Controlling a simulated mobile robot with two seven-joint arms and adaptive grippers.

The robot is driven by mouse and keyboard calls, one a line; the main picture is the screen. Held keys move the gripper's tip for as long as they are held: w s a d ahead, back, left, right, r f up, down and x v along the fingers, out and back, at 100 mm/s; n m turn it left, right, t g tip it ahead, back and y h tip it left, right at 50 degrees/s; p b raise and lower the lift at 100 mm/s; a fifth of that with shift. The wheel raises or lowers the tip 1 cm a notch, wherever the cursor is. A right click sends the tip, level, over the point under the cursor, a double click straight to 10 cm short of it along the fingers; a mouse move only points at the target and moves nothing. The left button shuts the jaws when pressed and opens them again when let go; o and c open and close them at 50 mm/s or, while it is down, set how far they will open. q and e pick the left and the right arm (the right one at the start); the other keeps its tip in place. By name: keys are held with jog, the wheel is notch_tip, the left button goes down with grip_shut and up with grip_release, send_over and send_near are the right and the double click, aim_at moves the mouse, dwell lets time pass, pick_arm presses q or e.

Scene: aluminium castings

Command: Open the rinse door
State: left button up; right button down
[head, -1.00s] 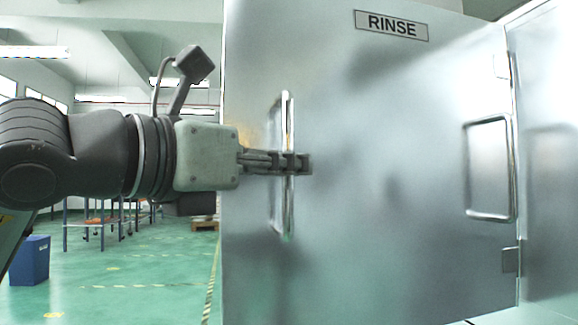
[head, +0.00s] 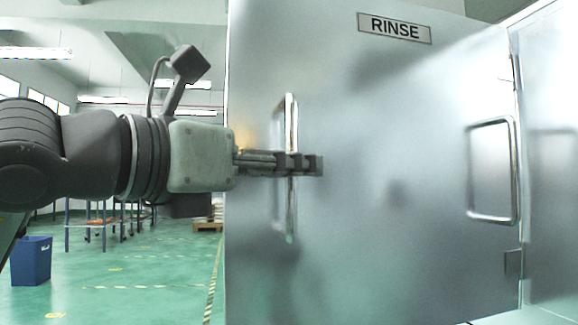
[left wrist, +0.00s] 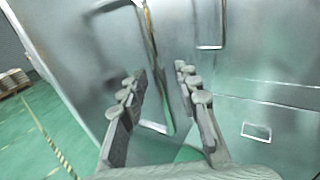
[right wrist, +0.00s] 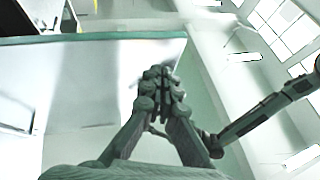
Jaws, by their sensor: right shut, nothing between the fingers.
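The rinse door (head: 350,200) is a large grey metal panel with a RINSE label (head: 394,28). Hinge plates show at its right side, and the room shows past its left edge. Its upright bar handle (head: 291,215) is near that left edge. My left gripper (head: 298,164) is at the middle of this handle. In the left wrist view my left gripper (left wrist: 162,85) has its fingers apart, with the handle bar (left wrist: 152,45) showing between them; contact cannot be told. My right gripper (right wrist: 160,82) is shut and empty in the right wrist view, and outside the head view.
A second bar handle (head: 493,170) shows near the hinge side. Another metal panel (head: 553,180) stands at the far right. On the left, a blue bin (head: 31,262) and workbenches (head: 105,222) stand on the green floor, with open floor between them and the door.

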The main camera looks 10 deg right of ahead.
pick_arm(q)
jog(key=v, duration=1.1)
jog(key=shift+a, duration=0.25)
jog(key=shift+s, duration=0.1)
